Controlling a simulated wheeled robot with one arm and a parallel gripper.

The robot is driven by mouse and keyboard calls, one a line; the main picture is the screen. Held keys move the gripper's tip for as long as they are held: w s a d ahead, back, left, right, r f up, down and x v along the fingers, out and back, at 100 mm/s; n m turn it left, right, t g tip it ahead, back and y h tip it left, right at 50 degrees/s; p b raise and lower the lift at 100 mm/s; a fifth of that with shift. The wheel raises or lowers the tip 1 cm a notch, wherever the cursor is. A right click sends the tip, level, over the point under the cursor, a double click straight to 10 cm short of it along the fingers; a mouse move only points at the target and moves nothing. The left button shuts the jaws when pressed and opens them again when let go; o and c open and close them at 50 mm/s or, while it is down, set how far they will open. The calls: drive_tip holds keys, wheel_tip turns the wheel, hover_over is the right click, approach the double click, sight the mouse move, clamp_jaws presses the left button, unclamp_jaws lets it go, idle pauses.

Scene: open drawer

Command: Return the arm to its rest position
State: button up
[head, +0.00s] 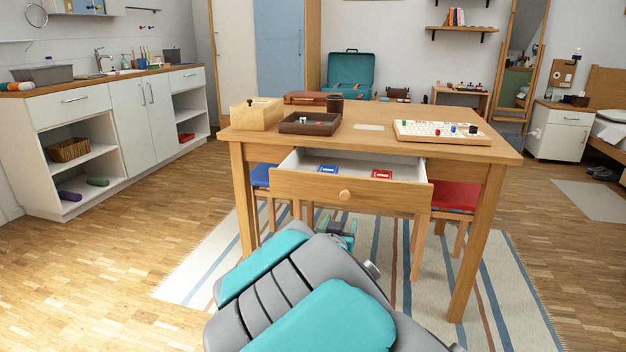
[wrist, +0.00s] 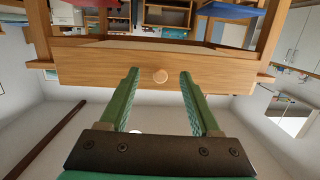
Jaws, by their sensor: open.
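My gripper (wrist: 160,95) is open and empty in the wrist view, its two green fingers spread to either side below the drawer knob (wrist: 160,76), apart from it as far as I can tell. In the head view my gripper (head: 342,228) shows partly beyond my grey and teal arm, low in front of the table. The wooden drawer (head: 300,190) is pulled open, with its round knob (head: 345,195) facing me. A blue card (head: 328,169) and a red card (head: 381,174) lie inside it.
A striped rug (head: 500,270) covers the floor; open floor lies left.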

drive_tip(key=s+f+n+g+y+p, duration=0.15)
drive_tip(key=s+f+g, duration=0.3)
drive_tip(key=s, duration=0.45)
drive_tip(key=s+f+g+y, duration=0.3)
drive_tip(key=s+g, duration=0.2)
drive_tip(key=s, duration=0.4)
drive_tip(key=s+d+r+n+g+p, duration=0.1)
drive_tip(key=s+g, duration=0.3)
drive_tip(key=s, duration=1)
drive_tip(key=s+d+n+g+p, duration=0.1)
drive_tip(key=s+d+g, duration=0.2)
drive_tip(key=s, duration=1)
drive_tip(key=shift+s+d+r+g, duration=0.15)
drive_tip(key=shift+s+r+g, duration=0.2)
drive_tip(key=shift+g, duration=0.1)
